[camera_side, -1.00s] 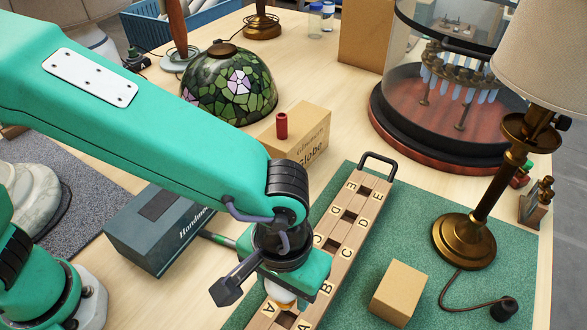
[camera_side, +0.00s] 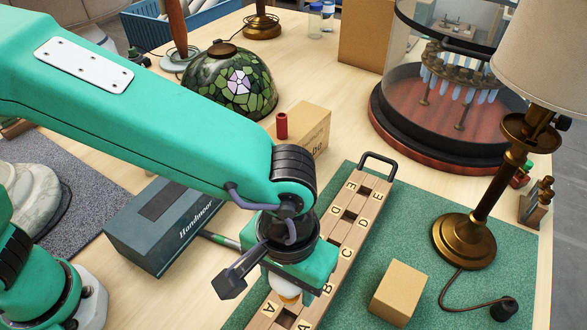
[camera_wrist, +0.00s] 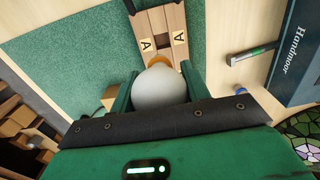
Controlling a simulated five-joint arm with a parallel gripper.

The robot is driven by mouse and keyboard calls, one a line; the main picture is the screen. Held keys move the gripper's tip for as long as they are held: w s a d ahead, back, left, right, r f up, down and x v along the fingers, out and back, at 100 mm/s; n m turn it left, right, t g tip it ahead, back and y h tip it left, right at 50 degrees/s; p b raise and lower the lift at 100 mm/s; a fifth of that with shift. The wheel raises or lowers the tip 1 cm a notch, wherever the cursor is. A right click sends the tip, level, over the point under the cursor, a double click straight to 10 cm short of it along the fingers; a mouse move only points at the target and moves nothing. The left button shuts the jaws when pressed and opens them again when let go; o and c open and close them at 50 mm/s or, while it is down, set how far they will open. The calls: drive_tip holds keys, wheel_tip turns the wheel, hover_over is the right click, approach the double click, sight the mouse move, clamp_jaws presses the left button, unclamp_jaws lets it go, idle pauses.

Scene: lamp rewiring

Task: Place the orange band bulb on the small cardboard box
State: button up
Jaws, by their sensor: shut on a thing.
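The orange band bulb, with a white globe (camera_wrist: 160,92) and an orange band (camera_wrist: 159,60), is between the jaws of my gripper (camera_wrist: 158,88). My gripper (camera_side: 289,288) is shut on it; in the side view the bulb (camera_side: 287,293) shows partly under the gripper. It is over the near end of the wooden lettered rack (camera_side: 340,250), close to the slot marked A. The small cardboard box (camera_side: 398,293) stands on the green mat, to the right of my gripper and apart from it. A tan piece, probably this box, shows beside a jaw in the wrist view (camera_wrist: 110,97).
A brass lamp (camera_side: 464,240) with its cord stands right of the box on the green mat (camera_side: 500,275). A dark Handmoor box (camera_side: 160,235) lies left of the rack. A larger carton with a red cylinder (camera_side: 282,125) stands behind. Bare mat surrounds the small box.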

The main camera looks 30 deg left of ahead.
wheel_tip(320, 180, up, 3)
hover_over(396, 300)
drive_tip(key=shift+r, duration=0.15)
idle(0.5)
drive_tip(key=shift+f, duration=4)
drive_tip(key=shift+f, duration=0.2)
drive_tip(key=o, duration=1)
drive_tip(key=shift+r, duration=0.15)
wheel_tip(396, 300, up, 12)
drive_tip(key=shift+r, duration=0.1)
